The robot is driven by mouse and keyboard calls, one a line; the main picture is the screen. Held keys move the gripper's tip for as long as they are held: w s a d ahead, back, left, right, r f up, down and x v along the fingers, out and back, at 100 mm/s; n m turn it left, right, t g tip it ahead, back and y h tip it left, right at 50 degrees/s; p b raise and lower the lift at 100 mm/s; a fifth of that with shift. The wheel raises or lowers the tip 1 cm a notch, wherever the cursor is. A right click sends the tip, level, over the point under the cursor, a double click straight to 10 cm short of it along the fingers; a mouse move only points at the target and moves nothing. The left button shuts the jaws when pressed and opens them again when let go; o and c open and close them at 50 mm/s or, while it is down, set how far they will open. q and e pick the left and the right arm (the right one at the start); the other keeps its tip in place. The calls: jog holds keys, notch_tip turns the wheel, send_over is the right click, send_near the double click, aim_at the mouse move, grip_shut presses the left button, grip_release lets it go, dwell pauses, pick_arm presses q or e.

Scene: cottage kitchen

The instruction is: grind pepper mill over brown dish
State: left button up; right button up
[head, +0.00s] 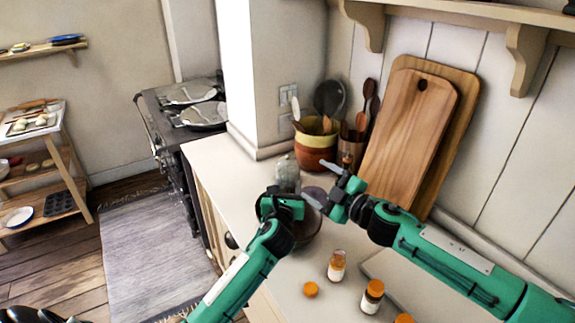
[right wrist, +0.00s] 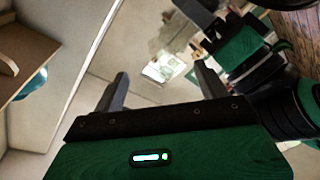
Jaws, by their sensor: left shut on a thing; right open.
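My left gripper (head: 283,203) is shut on a grey, clear-looking upright object (head: 287,173) that rises just above its jaws. It seems to be the pepper mill, but its lower part is hidden by the gripper. The brown dish (head: 309,222) is a dark bowl on the counter, just beyond and partly behind my left gripper and forearm. My right gripper (head: 322,184) is open and empty, close to the right of the left one, with its fingers pointing left. Its open fingers also show in the right wrist view (right wrist: 160,90), with nothing between them.
Orange-capped jars (head: 372,296) and (head: 337,265) and a loose orange lid (head: 311,289) are on the near counter (head: 215,160). Cutting boards (head: 410,125) lean on the wall behind my right arm. A crock of utensils (head: 314,150) stands at the back.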

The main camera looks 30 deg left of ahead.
aim_at(287, 165)
jog(key=w+a+m, duration=0.1)
jog(key=a+m, duration=0.1)
jog(key=a, duration=0.1)
jog(key=w+a+m+g, duration=0.1)
jog(key=a+m, duration=0.1)
jog(key=a, duration=0.2)
jog(key=w+a+m, duration=0.1)
jog(key=a+m, duration=0.1)
jog(key=a, duration=0.2)
jog(key=shift+w+m+g+y, duration=0.25)
jog(key=shift+m+g+y, duration=0.05)
jog(key=shift+y, duration=0.1)
jog(key=shift+d, duration=0.1)
dwell(0.3)
jog(key=c, duration=1)
